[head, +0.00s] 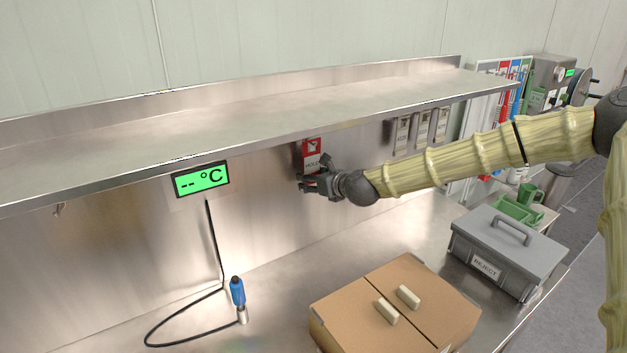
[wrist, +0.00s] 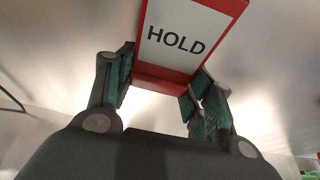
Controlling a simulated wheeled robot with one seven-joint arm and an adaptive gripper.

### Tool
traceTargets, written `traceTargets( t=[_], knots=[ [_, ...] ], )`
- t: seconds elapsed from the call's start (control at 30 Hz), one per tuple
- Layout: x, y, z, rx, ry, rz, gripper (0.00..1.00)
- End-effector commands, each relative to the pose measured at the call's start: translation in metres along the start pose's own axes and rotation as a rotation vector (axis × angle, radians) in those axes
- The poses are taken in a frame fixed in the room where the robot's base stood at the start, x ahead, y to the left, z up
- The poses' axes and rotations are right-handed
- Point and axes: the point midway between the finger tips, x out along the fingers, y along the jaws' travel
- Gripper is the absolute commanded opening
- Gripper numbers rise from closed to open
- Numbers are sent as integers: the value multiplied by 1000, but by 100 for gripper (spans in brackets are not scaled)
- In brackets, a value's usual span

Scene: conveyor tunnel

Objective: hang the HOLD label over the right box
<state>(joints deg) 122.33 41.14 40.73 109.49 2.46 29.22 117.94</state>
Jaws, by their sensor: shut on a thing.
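The HOLD label (head: 312,154) is a red plate with a white face, close to the shelf's front edge in the head view. I cannot tell whether it touches the shelf. My gripper (head: 306,184) is at the label's lower end. In the wrist view my gripper (wrist: 160,90) has a finger on each side of the red lower end of the HOLD label (wrist: 178,40), shut on it. The label's top is cut off there. Brown cardboard (head: 365,294) stands on the counter below, split by a dark seam; I cannot tell whether it is one box or two.
The steel shelf (head: 250,110) runs above the counter. Several grey tags (head: 422,131) hang under its right part. A temperature display (head: 201,180) is left of my gripper. A blue-handled probe (head: 238,292) with a cable and a grey REJECT box (head: 505,250) stand on the counter.

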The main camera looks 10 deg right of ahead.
Motion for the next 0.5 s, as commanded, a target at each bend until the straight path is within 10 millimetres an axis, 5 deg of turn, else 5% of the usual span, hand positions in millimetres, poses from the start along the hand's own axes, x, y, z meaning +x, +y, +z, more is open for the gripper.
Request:
traceTargets(
  t=[0.07,0.1,0.2,0.5],
  knots=[
    [0,0,0,0,0,0,9],
    [0,0,0,0,0,0,58],
    [0,0,0,0,1,0,76],
    [0,0,0,0,1,0,77]
  ],
)
